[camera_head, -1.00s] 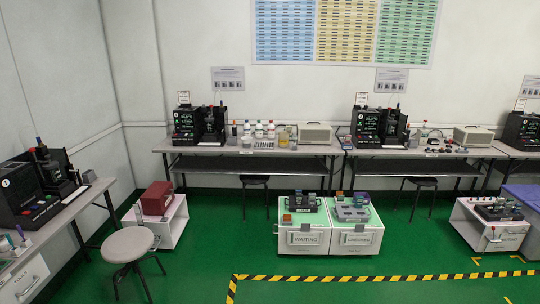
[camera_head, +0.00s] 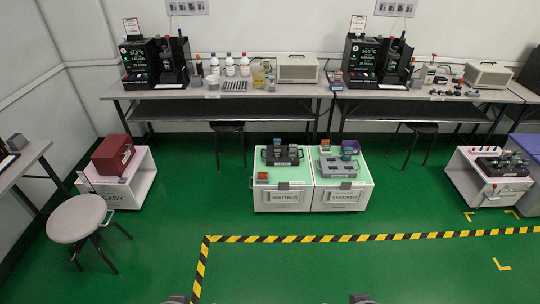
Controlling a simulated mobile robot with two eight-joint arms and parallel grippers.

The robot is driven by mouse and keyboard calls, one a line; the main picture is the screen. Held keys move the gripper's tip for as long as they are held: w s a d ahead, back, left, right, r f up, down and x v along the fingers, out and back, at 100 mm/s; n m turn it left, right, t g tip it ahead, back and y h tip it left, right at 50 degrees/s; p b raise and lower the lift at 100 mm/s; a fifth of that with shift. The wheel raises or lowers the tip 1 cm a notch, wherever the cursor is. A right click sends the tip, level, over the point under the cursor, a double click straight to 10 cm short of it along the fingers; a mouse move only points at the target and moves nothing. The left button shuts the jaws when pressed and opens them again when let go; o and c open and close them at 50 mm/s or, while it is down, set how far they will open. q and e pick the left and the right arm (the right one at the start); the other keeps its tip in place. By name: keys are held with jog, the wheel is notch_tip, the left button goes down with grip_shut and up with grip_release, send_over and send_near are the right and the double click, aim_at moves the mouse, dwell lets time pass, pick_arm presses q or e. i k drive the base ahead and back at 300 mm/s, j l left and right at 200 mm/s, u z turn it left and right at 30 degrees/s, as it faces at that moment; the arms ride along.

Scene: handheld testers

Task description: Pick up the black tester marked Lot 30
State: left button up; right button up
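No mark reading Lot 30 can be read at this size, so I cannot tell which thing is that tester. A black tray-like holder (camera_head: 283,155) with small upright items sits on the white cart labelled WAITING (camera_head: 283,198). A similar dark holder (camera_head: 502,165) with small items sits on the white cart at the right. At the bottom edge, small dark tips show that seem to be my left gripper (camera_head: 177,299) and my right gripper (camera_head: 361,299). They are far from the carts, and whether they are open is not visible.
A second white cart (camera_head: 343,198) bears a grey holder (camera_head: 338,167). A workbench (camera_head: 210,91) carries black test stations (camera_head: 153,60). A round stool (camera_head: 77,218) and a cart with a red box (camera_head: 113,154) stand left.

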aim_at(277, 148)
jog(key=i+l, duration=0.25)
jog(key=i, duration=2.45)
